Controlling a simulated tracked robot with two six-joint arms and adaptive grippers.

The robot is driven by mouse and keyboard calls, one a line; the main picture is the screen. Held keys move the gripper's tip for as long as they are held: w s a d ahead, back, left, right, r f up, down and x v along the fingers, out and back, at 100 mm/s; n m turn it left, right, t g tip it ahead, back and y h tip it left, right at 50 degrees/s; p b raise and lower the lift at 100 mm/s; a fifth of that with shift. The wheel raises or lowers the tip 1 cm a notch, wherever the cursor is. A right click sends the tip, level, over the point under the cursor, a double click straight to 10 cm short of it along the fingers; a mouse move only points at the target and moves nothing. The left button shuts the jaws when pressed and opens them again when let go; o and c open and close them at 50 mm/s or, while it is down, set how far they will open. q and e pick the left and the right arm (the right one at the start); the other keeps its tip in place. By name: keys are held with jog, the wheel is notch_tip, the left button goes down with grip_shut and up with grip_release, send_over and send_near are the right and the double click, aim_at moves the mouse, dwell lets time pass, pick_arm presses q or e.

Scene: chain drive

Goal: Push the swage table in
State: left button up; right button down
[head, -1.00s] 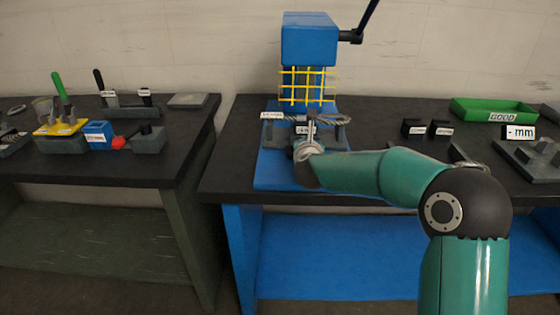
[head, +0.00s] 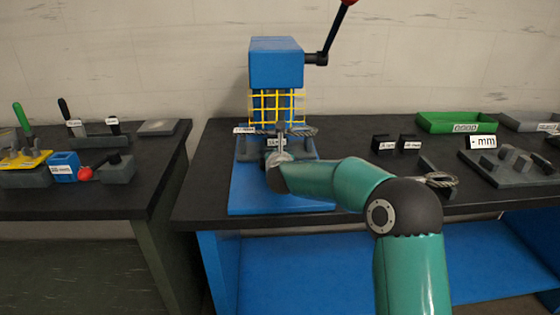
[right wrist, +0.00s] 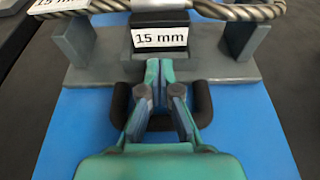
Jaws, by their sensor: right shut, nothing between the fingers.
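The swage table is a grey sliding plate (right wrist: 90,75) with two uprights, on the blue base (head: 250,195) of the blue press (head: 277,62). In the head view the table (head: 248,148) stands right in front of the yellow guard (head: 277,106). A die block labelled 15 mm (right wrist: 160,37) sits in its middle, and a wire rope (right wrist: 225,10) lies across the uprights. My right gripper (right wrist: 161,72) is shut and empty, its tips at the table's front edge by the die, above a black U-shaped handle (right wrist: 203,103). My right gripper (head: 281,138) partly hides the table in the head view.
The press lever (head: 338,30) rises at the upper right. A second bench with tools stands at the left.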

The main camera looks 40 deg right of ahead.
jog(key=shift+s+a+f+b, duration=0.2)
jog(key=shift+s+a+b, duration=0.1)
jog(key=shift+s, duration=0.05)
jog(key=shift+s+a+f+b, duration=0.1)
jog(key=shift+s+a+b, duration=0.3)
jog(key=shift+s+b, duration=0.15)
jog(key=shift+s+a+b, duration=0.35)
jog(key=shift+s+b, duration=0.1)
jog(key=shift+s, duration=0.2)
jog(key=v, duration=1)
jog(key=shift+s+r, duration=0.1)
jog(key=shift+r, duration=0.2)
